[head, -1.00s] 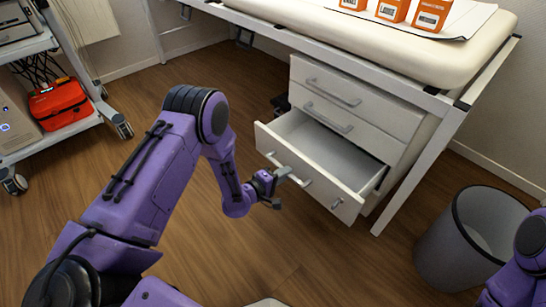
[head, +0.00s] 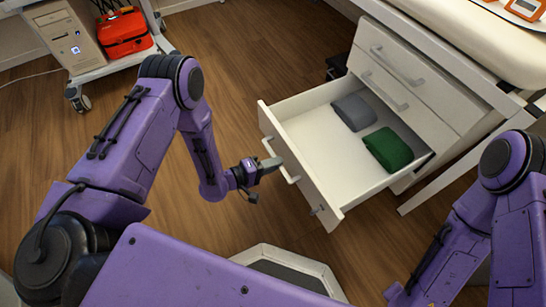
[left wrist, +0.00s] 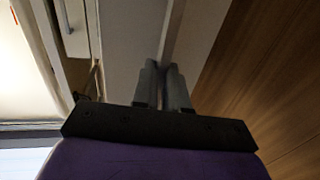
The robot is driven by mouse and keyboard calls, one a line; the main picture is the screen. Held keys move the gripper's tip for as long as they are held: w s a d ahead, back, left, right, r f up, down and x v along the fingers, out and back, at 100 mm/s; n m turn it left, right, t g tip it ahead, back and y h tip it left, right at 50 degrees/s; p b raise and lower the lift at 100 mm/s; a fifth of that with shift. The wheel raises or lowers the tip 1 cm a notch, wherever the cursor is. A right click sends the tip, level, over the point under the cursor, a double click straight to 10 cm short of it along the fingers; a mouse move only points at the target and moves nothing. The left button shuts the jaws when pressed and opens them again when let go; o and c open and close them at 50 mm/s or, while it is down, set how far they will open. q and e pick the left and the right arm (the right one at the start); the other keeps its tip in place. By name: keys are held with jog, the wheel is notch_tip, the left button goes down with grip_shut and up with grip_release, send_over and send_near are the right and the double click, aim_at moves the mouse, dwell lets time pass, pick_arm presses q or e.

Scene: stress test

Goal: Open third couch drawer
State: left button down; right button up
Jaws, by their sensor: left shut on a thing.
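The third drawer (head: 309,152), the lowest one visible in the white cabinet (head: 428,109) under the couch (head: 480,30), stands wide open. A grey folded cloth (head: 353,112) and a green folded cloth (head: 388,149) lie inside it. My left gripper (head: 270,165) is at the drawer's front, shut on its bar handle (head: 290,173). In the left wrist view its two fingers (left wrist: 163,88) are close together against the pale drawer front; the grip itself is partly hidden. My right arm shows at the right, but its gripper is out of view.
Two upper drawers (head: 395,65) are shut. A couch leg (head: 435,187) stands right of the open drawer. A trolley (head: 112,66) with a red case (head: 122,34) and a beige computer (head: 70,38) is at the upper left. Wooden floor (head: 235,70) is clear between trolley and cabinet.

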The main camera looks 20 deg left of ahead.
pick_arm(q)
jog(key=shift+s, duration=0.2)
jog(key=c, duration=1.2)
grip_release()
jog(key=shift+a, duration=0.1)
jog(key=p+v, duration=0.3)
jog(key=v, duration=0.7)
jog(key=shift+s+a, duration=0.15)
jog(key=shift+a, duration=0.05)
